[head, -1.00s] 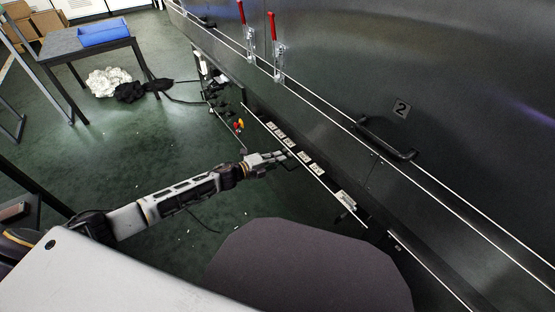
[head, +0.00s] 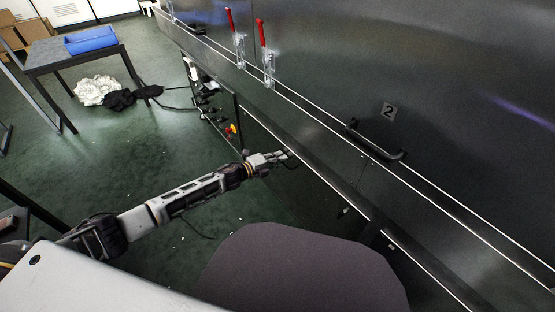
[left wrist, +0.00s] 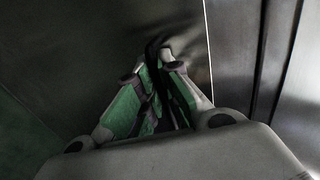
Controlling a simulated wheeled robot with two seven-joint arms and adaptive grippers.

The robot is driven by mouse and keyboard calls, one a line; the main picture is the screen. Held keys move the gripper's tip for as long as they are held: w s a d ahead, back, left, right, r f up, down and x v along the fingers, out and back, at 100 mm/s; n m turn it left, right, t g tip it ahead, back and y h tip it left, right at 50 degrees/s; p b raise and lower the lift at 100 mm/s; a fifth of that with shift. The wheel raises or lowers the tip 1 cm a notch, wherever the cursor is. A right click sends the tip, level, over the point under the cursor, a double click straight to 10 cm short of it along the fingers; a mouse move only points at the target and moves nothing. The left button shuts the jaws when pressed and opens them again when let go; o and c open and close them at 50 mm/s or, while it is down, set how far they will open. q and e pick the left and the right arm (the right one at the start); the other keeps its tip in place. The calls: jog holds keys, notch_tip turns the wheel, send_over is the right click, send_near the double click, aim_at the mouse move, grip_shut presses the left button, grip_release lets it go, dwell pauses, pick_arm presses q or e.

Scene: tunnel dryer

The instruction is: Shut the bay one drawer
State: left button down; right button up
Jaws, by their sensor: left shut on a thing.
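The drawer front (head: 318,188) is a dark panel with a bright top edge, low on the steel dryer at the middle of the head view. It looks flush or nearly flush with the dryer; a small gap cannot be ruled out. My left gripper (head: 287,157) is at this front. In the left wrist view the left gripper (left wrist: 158,68) has its fingers shut around a dark curved drawer handle (left wrist: 155,48), partly hidden between them. No bay one label is readable. My right gripper is not in view.
A dark bar handle (head: 376,142) beside a number 2 plate (head: 389,111) and red-handled clamps (head: 263,35) are on the dryer above. A control panel with a red-yellow knob (head: 231,129) is left of the drawer. A table (head: 75,54) with a blue tray (head: 91,40) stands back left.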

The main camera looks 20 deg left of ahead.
pick_arm(q)
jog(key=c, duration=1.9)
grip_release()
jog(key=shift+w+d, duration=0.1)
jog(key=shift+w, duration=0.1)
jog(key=shift+o, duration=0.2)
jog(key=v, duration=1.2)
